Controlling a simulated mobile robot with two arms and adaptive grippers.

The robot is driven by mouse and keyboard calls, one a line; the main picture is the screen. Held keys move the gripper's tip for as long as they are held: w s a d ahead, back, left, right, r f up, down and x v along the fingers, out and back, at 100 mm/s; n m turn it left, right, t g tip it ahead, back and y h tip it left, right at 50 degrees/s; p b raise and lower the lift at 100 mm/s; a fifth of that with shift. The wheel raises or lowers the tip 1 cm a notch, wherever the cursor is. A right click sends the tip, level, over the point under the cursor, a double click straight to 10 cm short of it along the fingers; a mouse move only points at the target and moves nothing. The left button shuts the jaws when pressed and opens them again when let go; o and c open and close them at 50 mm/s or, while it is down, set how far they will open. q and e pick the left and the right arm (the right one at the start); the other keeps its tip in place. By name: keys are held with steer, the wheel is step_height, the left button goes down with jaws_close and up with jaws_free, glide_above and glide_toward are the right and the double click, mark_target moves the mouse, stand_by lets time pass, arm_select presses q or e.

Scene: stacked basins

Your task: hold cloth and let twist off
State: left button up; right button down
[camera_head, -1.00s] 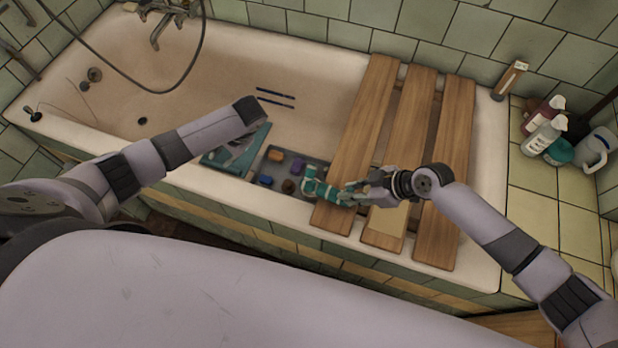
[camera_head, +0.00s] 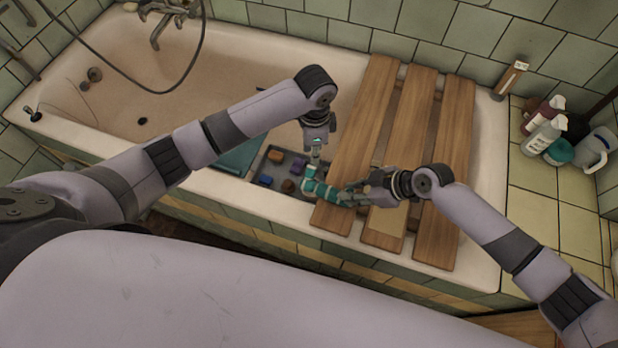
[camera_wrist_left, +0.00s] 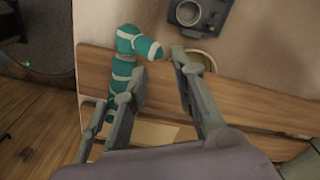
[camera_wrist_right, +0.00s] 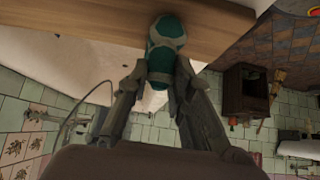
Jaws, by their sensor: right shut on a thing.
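The twisted teal cloth (camera_head: 325,191) with pale bands lies at the front end of the left wooden board, its left end bent upward. My right gripper (camera_head: 352,194) is shut on its right part; the right wrist view shows the cloth (camera_wrist_right: 165,38) between the fingers. My left gripper (camera_head: 314,160) points down just above the bent left end. In the left wrist view its fingers (camera_wrist_left: 158,72) are apart, with the cloth (camera_wrist_left: 127,75) near the left finger. Whether that finger touches the cloth I cannot tell.
Wooden boards (camera_head: 408,150) lie across the bathtub (camera_head: 230,80). A grey tray (camera_head: 268,184) with several small coloured blocks sits left of the cloth. A teal item (camera_head: 238,160) is partly behind my left arm. Bottles (camera_head: 545,135) stand at the far right.

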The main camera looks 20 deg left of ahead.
arm_select(q)
steer(key=shift+f, duration=2.5)
steer(key=shift+a, duration=0.1)
steer(key=shift+c, duration=0.2)
